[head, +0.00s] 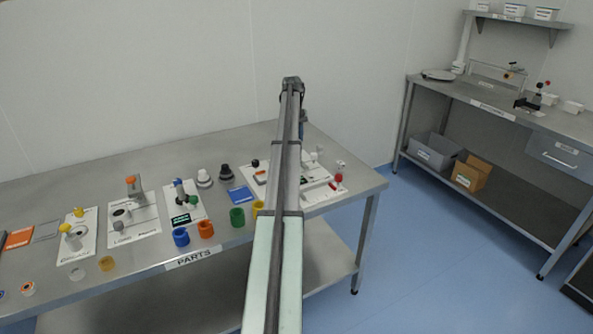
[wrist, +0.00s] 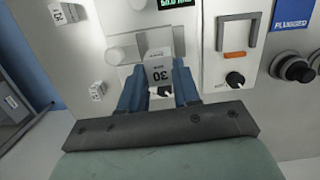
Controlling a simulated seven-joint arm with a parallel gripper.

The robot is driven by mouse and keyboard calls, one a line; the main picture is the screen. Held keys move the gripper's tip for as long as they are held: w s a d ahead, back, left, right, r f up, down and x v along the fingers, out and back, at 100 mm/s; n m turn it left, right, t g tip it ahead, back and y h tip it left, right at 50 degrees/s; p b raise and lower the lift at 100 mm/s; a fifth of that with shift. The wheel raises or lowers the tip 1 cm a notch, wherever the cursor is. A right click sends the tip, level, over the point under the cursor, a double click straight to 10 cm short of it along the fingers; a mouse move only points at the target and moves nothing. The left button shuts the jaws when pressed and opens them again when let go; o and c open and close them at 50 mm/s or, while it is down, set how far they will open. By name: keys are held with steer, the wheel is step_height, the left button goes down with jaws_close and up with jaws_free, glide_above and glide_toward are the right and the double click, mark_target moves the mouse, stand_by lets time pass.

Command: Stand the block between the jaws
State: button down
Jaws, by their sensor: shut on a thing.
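In the wrist view my gripper (wrist: 160,92) has two blue fingers closed on the sides of a white block (wrist: 158,73) marked 30. The block's lower end is by a small dark and white part between the fingers. A white fixture panel (wrist: 128,22) with a green-digit display (wrist: 176,4) lies under and beyond the block. In the head view my arm hides the gripper and block.
A block marked 25 (wrist: 62,13) and another small white block (wrist: 97,91) stand to the left in the wrist view. To the right are a grey frame with an orange bar (wrist: 235,55) and a black knob (wrist: 235,79). The parts bench (head: 340,213) holds several coloured cups and fixtures.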

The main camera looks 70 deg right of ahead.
steer(key=shift+f, duration=4.95)
steer(key=shift+f, duration=0.1)
steer(key=c, duration=0.8)
jaws_free()
step_height(320, 180, up, 12)
steer(key=w+d, duration=0.1)
steer(key=shift+d, duration=0.15)
steer(key=shift+w, duration=0.2)
